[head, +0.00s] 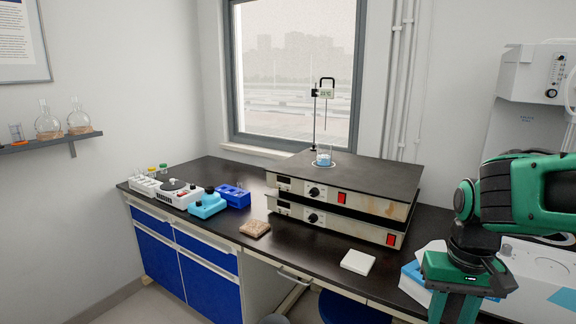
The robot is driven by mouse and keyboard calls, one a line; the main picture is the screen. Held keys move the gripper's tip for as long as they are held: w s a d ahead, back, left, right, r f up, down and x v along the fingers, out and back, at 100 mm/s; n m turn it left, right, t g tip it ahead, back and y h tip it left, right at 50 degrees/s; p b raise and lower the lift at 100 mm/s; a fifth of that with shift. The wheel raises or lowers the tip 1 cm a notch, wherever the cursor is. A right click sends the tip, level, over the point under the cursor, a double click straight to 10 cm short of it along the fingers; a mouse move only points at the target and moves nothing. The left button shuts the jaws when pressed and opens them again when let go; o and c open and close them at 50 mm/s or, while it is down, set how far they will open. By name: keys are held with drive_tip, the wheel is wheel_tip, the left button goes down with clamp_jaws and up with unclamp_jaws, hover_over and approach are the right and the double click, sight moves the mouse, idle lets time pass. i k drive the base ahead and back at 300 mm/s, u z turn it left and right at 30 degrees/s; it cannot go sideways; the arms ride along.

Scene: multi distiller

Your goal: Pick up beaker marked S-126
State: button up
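A small glass beaker (324,157) with blue liquid stands upright on the dark top of the stacked hot plates (370,180), below a stand holding a probe. A second small beaker-like glass (16,132) stands on the left wall shelf. No marking S-126 can be read on either, so I cannot tell which one bears it. My gripper (456,306) is at the lower right, in front of the bench and well apart from both glasses. Its fingertips are not clearly visible at the bottom edge, so I cannot tell whether it is open.
Two round flasks (78,122) stand on the shelf (55,142). Blue racks (235,195) and a white device (160,187) are at the bench's left. A brown block (255,229) and white pad (357,262) lie along the front. A large white machine (535,105) is at right.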

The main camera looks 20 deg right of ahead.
sight(323, 149)
drive_tip(key=u, duration=0.6)
drive_tip(key=k, duration=0.9)
drive_tip(key=u, duration=0.95)
drive_tip(key=i, duration=1.05)
drive_tip(key=z, duration=0.8)
drive_tip(key=i, duration=0.9)
drive_tip(key=z, duration=1)
drive_tip(key=i, duration=0.45)
drive_tip(key=z, duration=0.25)
